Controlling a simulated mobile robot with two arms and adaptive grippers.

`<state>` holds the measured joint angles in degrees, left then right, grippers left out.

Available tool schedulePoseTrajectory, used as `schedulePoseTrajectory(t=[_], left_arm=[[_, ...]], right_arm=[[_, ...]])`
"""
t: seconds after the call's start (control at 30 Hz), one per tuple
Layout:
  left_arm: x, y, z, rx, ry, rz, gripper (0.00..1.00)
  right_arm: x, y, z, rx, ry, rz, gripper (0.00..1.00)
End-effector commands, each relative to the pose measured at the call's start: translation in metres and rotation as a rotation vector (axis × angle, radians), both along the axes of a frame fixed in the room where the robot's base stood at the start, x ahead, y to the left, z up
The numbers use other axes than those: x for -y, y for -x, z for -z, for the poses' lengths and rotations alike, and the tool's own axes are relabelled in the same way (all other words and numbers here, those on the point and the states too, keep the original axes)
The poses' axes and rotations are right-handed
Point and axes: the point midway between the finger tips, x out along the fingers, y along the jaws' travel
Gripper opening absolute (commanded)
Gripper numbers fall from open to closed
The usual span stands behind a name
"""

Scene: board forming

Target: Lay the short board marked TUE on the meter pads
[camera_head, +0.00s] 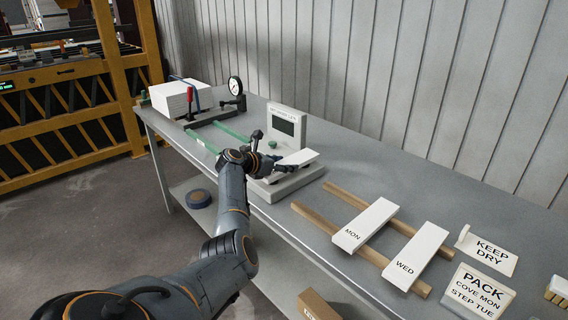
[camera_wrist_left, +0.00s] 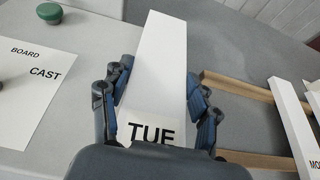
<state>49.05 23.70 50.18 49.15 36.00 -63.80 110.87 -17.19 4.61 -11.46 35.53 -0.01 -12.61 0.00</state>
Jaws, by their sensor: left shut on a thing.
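The short white board marked TUE (camera_wrist_left: 158,75) is between the fingers of my left gripper (camera_wrist_left: 155,105), which is shut on its sides near the lettered end. In the head view the same board (camera_head: 299,157) extends to the right from my left gripper (camera_head: 270,168), over the grey base of the meter (camera_head: 297,183). The meter's upright panel with a dark display (camera_head: 285,126) stands behind it. The pads are hidden, and I cannot tell whether the board touches them. My right gripper is not in view.
Boards MON (camera_head: 365,224) and WED (camera_head: 416,256) lie across two wooden rails (camera_head: 324,218) to the right. A white stack (camera_head: 176,98) and dial gauge (camera_head: 235,86) are at the far left.

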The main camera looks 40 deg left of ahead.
Motion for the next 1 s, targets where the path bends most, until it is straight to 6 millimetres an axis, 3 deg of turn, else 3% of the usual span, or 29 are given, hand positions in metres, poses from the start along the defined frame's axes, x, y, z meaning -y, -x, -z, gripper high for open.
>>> schedulePoseTrajectory(t=[0.47, 0.5, 0.6, 0.87, 0.93, 1.0], left_arm=[[-0.0005, 0.0, 0.0041, 0.002, 0.0, -0.001, 0.18], [-0.0006, 0.0, 0.0039, 0.002, 0.0, -0.001, 0.65], [-0.0005, 0.0, 0.0039, 0.002, 0.0, -0.001, 0.85], [-0.0002, 0.0, 0.0045, 0.0, 0.0, 0.0, 0.87], [0.0002, 0.0002, 0.0059, -0.002, 0.0, 0.001, 0.99], [0.0002, 0.0001, 0.0058, -0.002, 0.0, 0.001, 1.0]], right_arm=[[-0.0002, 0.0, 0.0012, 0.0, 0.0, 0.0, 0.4], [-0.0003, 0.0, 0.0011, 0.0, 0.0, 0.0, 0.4], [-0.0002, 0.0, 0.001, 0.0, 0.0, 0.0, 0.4], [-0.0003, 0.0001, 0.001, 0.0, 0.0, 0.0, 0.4], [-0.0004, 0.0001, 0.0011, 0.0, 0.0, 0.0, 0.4], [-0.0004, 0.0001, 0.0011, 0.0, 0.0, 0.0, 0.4]])
